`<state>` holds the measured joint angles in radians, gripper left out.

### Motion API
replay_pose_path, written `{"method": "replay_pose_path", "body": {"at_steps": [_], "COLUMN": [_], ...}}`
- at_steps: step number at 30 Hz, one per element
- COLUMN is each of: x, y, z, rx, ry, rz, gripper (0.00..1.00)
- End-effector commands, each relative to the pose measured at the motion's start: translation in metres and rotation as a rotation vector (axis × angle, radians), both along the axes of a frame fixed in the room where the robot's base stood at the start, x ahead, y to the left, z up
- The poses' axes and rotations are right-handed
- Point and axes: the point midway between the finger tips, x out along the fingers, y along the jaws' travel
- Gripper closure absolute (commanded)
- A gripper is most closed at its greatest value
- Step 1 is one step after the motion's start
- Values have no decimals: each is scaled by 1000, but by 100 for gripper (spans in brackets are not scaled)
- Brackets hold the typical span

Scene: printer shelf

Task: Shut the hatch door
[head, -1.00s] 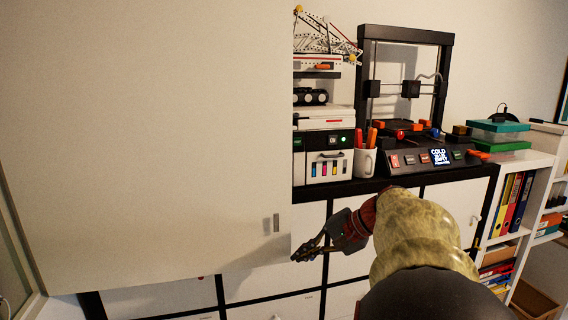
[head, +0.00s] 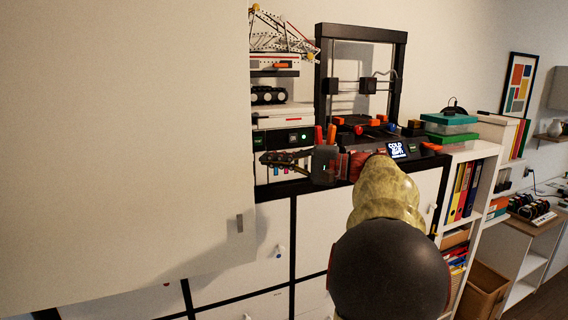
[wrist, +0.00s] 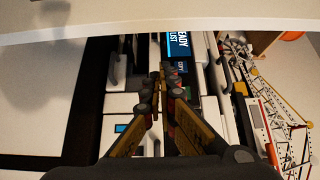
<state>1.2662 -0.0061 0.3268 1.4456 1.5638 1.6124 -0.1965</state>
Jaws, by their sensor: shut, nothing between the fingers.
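A large, flat, pale panel that looks like the hatch door (head: 120,130) fills the left of the head view. It stands open, its free right edge beside the machines. A small grey plate (head: 239,224) sits near its lower right corner. A pale strip across the top of the wrist view may be its edge (wrist: 150,24); I cannot be sure. My gripper (head: 264,160) is shut and empty, pointing left, just right of the panel's edge in the picture. Its closed fingers also show in the wrist view (wrist: 159,82). Contact with the panel is not visible. The hinge is hidden.
A black-framed 3D printer (head: 360,85) and a white desktop printer (head: 285,115) stand on the black-edged cabinet (head: 330,220) behind my arm. A white shelf with binders (head: 462,190) and a cardboard box (head: 482,290) are to the right. Floor shows at lower right.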

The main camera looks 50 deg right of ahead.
Motion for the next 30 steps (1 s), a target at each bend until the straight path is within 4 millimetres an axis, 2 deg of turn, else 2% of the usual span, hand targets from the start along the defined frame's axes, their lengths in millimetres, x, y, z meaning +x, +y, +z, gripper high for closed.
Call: {"method": "replay_pose_path", "body": {"at_steps": [6,9,15,30], "x": [41,26,10,5], "y": [16,23,33,36], "z": [0,0,0,0], "rx": [0,-1,-1,1], "ry": [1,1,2,1], "rz": [3,-3,-2,-1], "gripper": [100,100,100,100]}}
